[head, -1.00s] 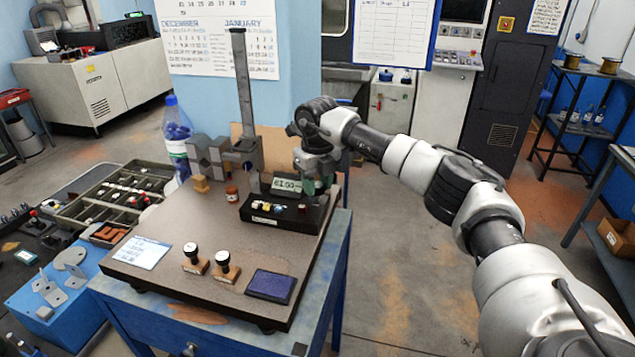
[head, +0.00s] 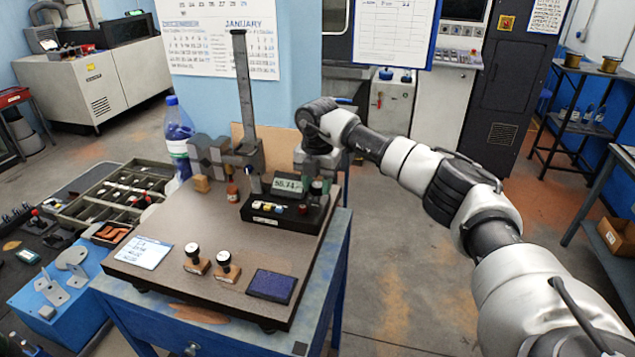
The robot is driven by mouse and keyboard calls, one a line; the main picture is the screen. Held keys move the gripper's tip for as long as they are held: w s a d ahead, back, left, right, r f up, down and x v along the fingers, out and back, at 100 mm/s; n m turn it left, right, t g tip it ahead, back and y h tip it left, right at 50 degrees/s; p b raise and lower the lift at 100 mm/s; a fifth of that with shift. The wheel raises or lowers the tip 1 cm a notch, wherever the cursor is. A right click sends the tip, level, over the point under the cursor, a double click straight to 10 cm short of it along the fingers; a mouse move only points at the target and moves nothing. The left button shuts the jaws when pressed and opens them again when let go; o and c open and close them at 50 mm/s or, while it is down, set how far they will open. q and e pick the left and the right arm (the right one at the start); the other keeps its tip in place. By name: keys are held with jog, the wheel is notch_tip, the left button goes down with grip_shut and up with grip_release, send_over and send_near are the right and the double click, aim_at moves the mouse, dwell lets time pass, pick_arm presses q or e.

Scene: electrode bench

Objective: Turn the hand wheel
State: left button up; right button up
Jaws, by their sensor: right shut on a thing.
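My right gripper (head: 318,170) is at the back right of the bench plate, beside a black instrument box (head: 283,214) with a lit digital readout (head: 287,185). Its fingers point down and are shut. The hand wheel they close on is hidden by the gripper and cannot be made out. The readout seems to show about 55.74. A tall grey column (head: 241,85) with a metal block stands left of the gripper. My left gripper is not in view.
On the plate (head: 165,282) lie two stamps (head: 196,262), a dark blue pad (head: 271,286) and a white note card (head: 142,253). A small amber bottle (head: 232,190) stands near the column. A water bottle (head: 178,135) stands behind. A parts tray (head: 85,225) is on the left.

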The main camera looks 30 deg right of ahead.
jog(key=shift+w+d+r+m, duration=0.1)
jog(key=shift+r+m, duration=0.25)
jog(key=shift+m, duration=0.75)
jog(key=o, duration=0.6)
jog(key=shift+o, duration=0.2)
jog(key=shift+f, duration=0.15)
